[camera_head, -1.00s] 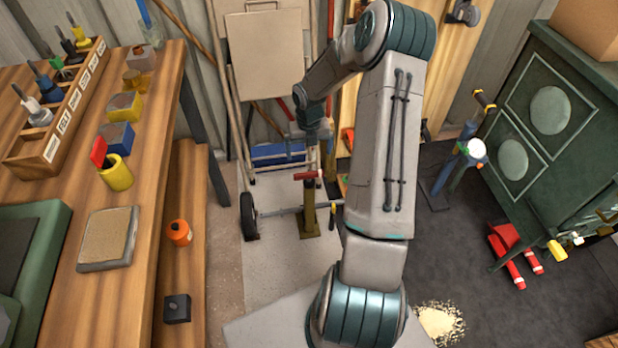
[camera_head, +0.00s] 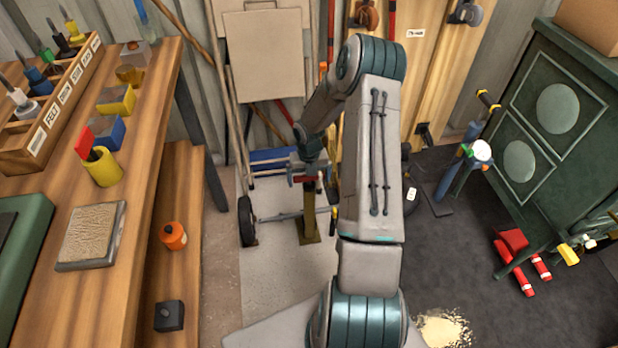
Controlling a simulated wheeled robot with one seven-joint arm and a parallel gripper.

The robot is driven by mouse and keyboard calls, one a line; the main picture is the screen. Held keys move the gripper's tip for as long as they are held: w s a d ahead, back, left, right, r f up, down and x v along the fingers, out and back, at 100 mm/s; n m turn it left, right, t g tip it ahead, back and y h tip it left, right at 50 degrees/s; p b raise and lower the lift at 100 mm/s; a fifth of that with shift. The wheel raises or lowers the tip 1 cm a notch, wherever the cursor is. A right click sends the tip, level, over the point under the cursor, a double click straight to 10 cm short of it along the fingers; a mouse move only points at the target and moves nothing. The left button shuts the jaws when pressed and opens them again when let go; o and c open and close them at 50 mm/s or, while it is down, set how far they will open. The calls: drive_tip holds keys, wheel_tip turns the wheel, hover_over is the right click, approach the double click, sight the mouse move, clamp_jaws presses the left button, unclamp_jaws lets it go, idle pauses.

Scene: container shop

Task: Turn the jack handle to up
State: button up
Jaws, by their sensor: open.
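The jack (camera_head: 309,222) is a brass-coloured upright post standing on the pale floor strip, by a wheel and axle. Its red handle (camera_head: 302,179) lies roughly level across the top of the post. My gripper (camera_head: 308,168) is open and points down right above the handle. It overlaps the handle in the picture, so I cannot tell whether the fingers touch it. The fingertips are small and partly hidden by my wrist.
A wooden workbench (camera_head: 143,125) fills the left side. A black wheel (camera_head: 247,221) stands left of the jack. A green cabinet (camera_head: 545,150) and a blue stand (camera_head: 462,160) are at right. Boards and poles lean on the back wall. Spilled pale grains (camera_head: 445,328) lie on the dark floor.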

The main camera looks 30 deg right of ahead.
drive_tip(key=c, duration=0.6)
